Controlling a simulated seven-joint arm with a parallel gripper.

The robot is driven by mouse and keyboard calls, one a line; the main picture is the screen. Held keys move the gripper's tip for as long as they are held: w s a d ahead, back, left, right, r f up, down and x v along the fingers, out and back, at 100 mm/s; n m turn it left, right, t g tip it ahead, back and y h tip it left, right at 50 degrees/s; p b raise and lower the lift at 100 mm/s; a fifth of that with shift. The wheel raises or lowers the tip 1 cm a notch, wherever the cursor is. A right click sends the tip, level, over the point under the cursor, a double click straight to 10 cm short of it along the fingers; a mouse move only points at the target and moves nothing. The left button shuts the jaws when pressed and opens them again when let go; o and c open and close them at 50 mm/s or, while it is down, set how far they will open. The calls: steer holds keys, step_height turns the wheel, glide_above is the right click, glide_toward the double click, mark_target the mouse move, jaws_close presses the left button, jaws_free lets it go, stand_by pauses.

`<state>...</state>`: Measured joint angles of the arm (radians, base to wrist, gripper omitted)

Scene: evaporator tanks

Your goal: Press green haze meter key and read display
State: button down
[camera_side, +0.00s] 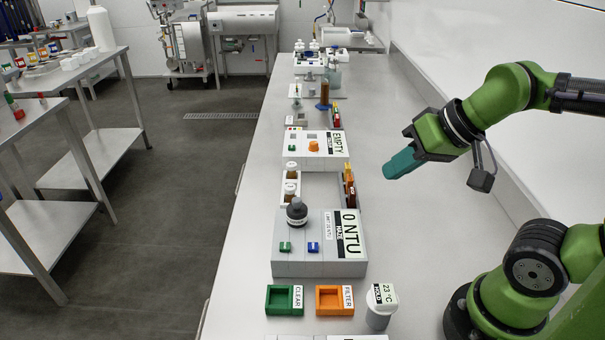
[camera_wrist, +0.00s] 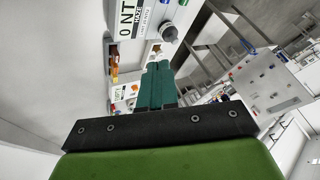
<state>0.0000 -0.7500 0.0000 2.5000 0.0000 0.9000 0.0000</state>
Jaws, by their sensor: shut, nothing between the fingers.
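The haze meter (camera_side: 320,262) is a grey box on the bench, with a display (camera_side: 350,232) that reads "0 NTU" and "HAZE". Its green key (camera_side: 285,246) is at the front left of its top, with a blue key (camera_side: 313,247) to the right. A dark-capped bottle (camera_side: 297,211) stands at the meter's back left. My gripper (camera_side: 388,173) is shut and empty, with teal fingers, in the air to the right of the meter and behind it, apart from everything. In the wrist view the fingers (camera_wrist: 158,85) are together, and the meter's display (camera_wrist: 127,20) shows at top.
Green "CLEAR" (camera_side: 284,300) and orange "FILTER" (camera_side: 335,300) trays and a "23 °C" cup (camera_side: 381,307) stand in front of the meter. Behind it are small bottles (camera_side: 291,180) and a box marked "EMPTY" (camera_side: 316,143). The bench right of the meter is clear.

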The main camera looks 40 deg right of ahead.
stand_by(0.5)
steer(key=n+t+h, duration=0.2)
steer(key=n, duration=1.1)
glide_above(287, 249)
step_height(287, 249, down, 8)
steer(key=shift+r+m, duration=0.1)
steer(key=shift+m, duration=0.2)
steer(key=shift+f, duration=4.4)
